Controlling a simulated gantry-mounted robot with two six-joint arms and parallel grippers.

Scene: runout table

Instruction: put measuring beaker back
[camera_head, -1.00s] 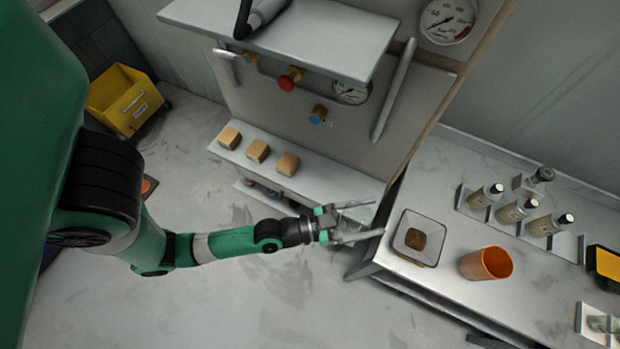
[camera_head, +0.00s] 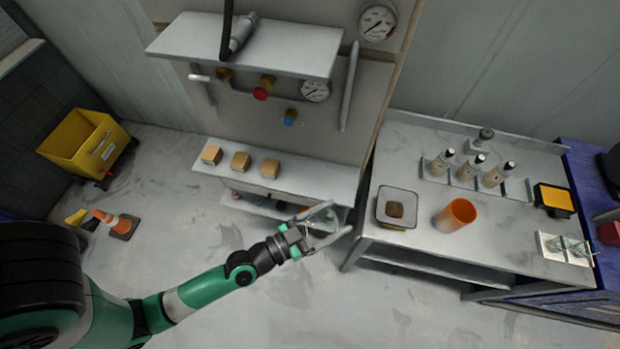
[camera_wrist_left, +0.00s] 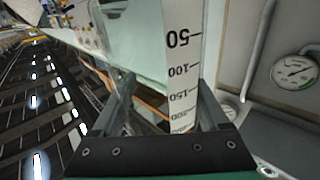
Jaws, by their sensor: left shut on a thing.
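The measuring beaker (camera_head: 321,217) is clear, with a white scale strip and black numbers that show in the left wrist view (camera_wrist_left: 184,62). My left gripper (camera_head: 318,232) is shut on it, with a finger on each side. In the head view the beaker is in front of the low shelf's right end, left of the grey table (camera_head: 500,249). In the left wrist view the numbers on the scale appear upside down. My right gripper is not in view.
The low shelf (camera_head: 320,181) carries three tan blocks. On the table stand a square container (camera_head: 397,207), an orange cup (camera_head: 455,215), three bottles and a white tray (camera_head: 549,251) with clear glassware. A yellow bin and a cone stand on the floor at left.

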